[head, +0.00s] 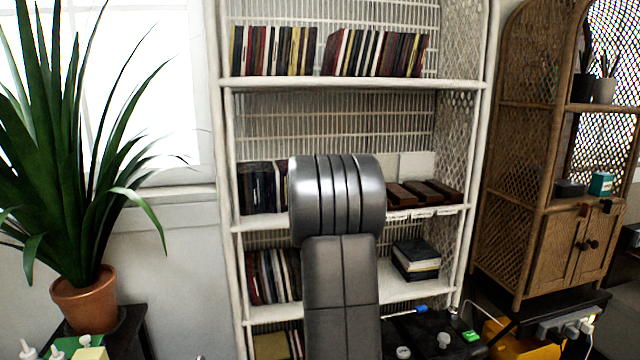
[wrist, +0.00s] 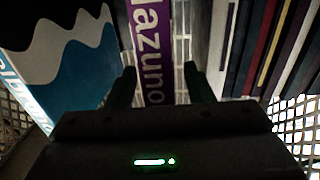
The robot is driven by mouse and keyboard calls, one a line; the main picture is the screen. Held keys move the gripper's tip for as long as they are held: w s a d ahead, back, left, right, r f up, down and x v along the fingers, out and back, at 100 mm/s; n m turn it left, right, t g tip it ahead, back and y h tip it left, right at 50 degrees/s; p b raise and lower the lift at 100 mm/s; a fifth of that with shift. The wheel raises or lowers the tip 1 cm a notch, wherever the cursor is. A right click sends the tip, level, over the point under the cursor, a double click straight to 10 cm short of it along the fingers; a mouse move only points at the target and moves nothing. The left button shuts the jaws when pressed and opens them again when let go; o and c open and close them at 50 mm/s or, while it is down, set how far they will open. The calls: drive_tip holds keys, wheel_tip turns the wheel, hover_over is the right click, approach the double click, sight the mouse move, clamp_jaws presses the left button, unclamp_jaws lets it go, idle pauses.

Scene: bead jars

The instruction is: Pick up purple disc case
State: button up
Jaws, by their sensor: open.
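The purple disc case (wrist: 153,45) stands upright in the middle of the wrist view, its spine facing me with white lettering that reads "azuno". My gripper (wrist: 160,82) is open, with one dark finger on each side of the spine's lower part. I cannot tell whether the fingers touch the case; nothing shows as held. In the head view my grey arm covers the middle of the white shelf unit (head: 225,200), and neither my gripper nor the purple case can be made out there.
A blue and white case (wrist: 60,60) stands close left of the purple one. Several dark spines (wrist: 270,45) stand to the right, past a pale panel. In the head view, a potted plant (head: 85,300) is at left and a wicker cabinet (head: 545,200) at right.

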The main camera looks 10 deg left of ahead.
drive_tip(key=shift+w, duration=0.25)
drive_tip(key=shift+c, duration=0.2)
clamp_jaws()
wheel_tip(320, 180, up, 9)
drive_tip(key=shift+f, duration=0.1)
drive_tip(key=shift+r+p, duration=0.3)
drive_tip(key=shift+r, duration=0.35)
